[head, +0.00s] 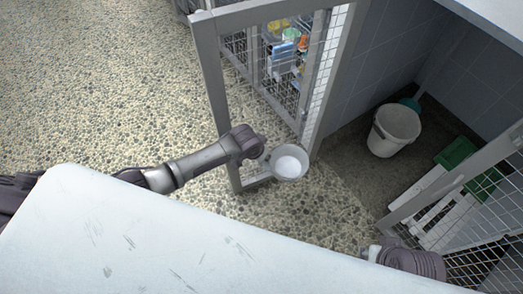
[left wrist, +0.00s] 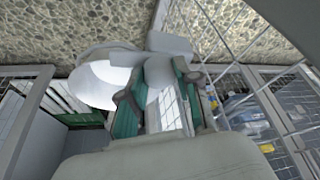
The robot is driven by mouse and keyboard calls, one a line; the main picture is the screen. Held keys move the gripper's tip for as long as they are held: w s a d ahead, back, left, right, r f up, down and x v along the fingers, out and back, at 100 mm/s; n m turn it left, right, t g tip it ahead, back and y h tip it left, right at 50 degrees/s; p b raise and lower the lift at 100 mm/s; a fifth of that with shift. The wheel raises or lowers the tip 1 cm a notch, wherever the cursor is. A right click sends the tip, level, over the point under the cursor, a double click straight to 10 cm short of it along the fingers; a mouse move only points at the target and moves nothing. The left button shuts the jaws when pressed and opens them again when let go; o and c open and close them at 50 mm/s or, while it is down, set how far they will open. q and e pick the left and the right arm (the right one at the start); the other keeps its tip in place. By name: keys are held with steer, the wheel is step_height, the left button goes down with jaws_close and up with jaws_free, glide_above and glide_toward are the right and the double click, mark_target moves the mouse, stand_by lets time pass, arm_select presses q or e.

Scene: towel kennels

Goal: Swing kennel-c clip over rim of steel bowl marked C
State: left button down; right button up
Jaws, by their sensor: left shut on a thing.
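The steel bowl (head: 287,162) is at the kennel door's lower frame in the head view, with a white inside. My left gripper (head: 258,152) is at the bowl's left side. In the left wrist view the bowl (left wrist: 98,78) shows left of the fingers, tilted by the camera angle. There my left gripper (left wrist: 158,82) is shut on a pale grey piece (left wrist: 169,44), which looks like the clip, close beside the bowl's rim. I cannot tell whether it touches the rim. No letter C is readable. My right gripper (head: 371,252) is at the lower right, its fingers mostly hidden.
The open mesh door (head: 210,75) stands left of the kennel. A white bucket (head: 397,130) and a green object (head: 455,153) are inside. A second mesh panel (head: 465,210) is at the right. A pale worktop (head: 130,235) fills the foreground. Pebbled floor (head: 100,80) is clear at left.

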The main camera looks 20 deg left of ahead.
arm_select(q)
steer(key=n+p, duration=0.2)
steer(key=shift+d+r+y+p, duration=0.15)
steer(key=shift+y+p, duration=0.15)
steer(key=shift+y, duration=0.1)
steer(key=n+p, duration=0.1)
steer(key=n, duration=0.1)
steer(key=n+y+p, duration=0.1)
steer(key=n, duration=0.1)
steer(key=shift+d+y, duration=0.15)
steer(key=shift+y, duration=0.15)
steer(key=shift+n+y, duration=0.3)
steer(key=shift+n, duration=0.7)
steer(key=shift+f+n+g+y, duration=0.2)
steer(key=shift+n+g+y, duration=0.1)
steer(key=shift+n, duration=0.7)
steer(key=shift+w+n+y, duration=0.1)
steer(key=shift+n+y, duration=0.2)
steer(key=shift+n, duration=0.4)
arm_select(e)
step_height(320, 180, down, 17)
steer(key=s+g, duration=0.1)
steer(key=shift+s, duration=0.4)
steer(key=shift+w+r, duration=0.15)
steer(key=shift+r, duration=0.05)
